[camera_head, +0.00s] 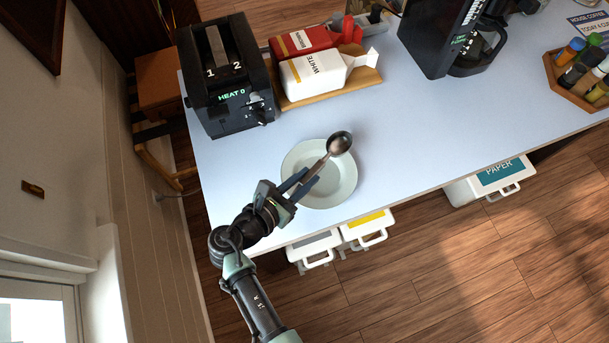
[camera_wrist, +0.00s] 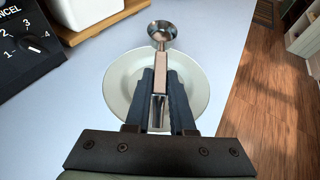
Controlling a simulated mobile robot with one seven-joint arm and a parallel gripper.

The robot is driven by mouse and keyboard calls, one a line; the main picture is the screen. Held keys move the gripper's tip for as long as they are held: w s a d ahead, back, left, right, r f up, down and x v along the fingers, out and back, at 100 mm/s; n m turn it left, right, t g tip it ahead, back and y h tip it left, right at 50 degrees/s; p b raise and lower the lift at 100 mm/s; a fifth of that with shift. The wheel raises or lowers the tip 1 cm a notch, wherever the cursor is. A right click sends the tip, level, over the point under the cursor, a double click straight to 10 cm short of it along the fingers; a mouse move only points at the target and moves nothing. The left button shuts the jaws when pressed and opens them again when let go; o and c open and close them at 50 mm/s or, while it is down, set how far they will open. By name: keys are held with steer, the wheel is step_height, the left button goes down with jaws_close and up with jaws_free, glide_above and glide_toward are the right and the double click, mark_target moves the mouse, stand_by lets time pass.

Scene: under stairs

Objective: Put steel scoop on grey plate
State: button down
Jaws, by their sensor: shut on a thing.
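The steel scoop (camera_head: 339,143) has a round bowl and a straight handle. My gripper (camera_head: 303,185) is shut on the scoop's handle. The scoop is over the grey plate (camera_head: 339,189), with its bowl toward the plate's far right rim. In the wrist view the scoop (camera_wrist: 162,33) points away from my gripper (camera_wrist: 160,85), its bowl past the far rim of the plate (camera_wrist: 197,91). The plate is round, pale and otherwise empty. I cannot tell whether the scoop touches the plate. The fingers and scoop hide part of the plate.
A black toaster (camera_head: 222,77) stands at the table's back left. A wooden tray (camera_head: 365,77) with white and red bread bags is beside it. A coffee maker (camera_head: 437,40) and a bottle rack (camera_head: 569,85) stand to the right. The table (camera_head: 420,135) is clear right of the plate. Bins (camera_head: 368,228) are below the front edge.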

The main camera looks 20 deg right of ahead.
steer(key=shift+w+f+b, duration=0.1)
steer(key=shift+f+b, duration=0.2)
steer(key=shift+f, duration=0.45)
steer(key=shift+c, duration=1)
jaws_free()
step_height(320, 180, up, 8)
steer(key=p, duration=0.8)
steer(key=shift+p, duration=0.3)
